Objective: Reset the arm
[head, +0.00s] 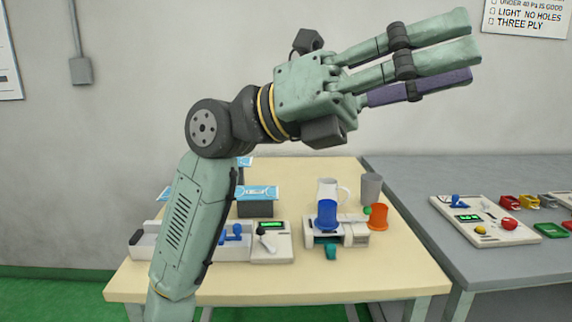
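My arm (190,225) rises from the bottom left of the head view and bends at a dark elbow-like joint (208,128). Its end points to the upper right. My gripper (466,50) has two pale green fingers and one purple finger, all stretched out straight with slim gaps between them. It looks open and holds nothing. It is in the air in front of the grey wall, well above the tables.
Below is a cream table (330,285) with a machine (338,232), a blue cup (326,215), an orange cup (379,217), a white jug (331,188), a grey cup (371,187) and a white tray (147,247). A grey table (400,180) with a control panel (485,220) stands right.

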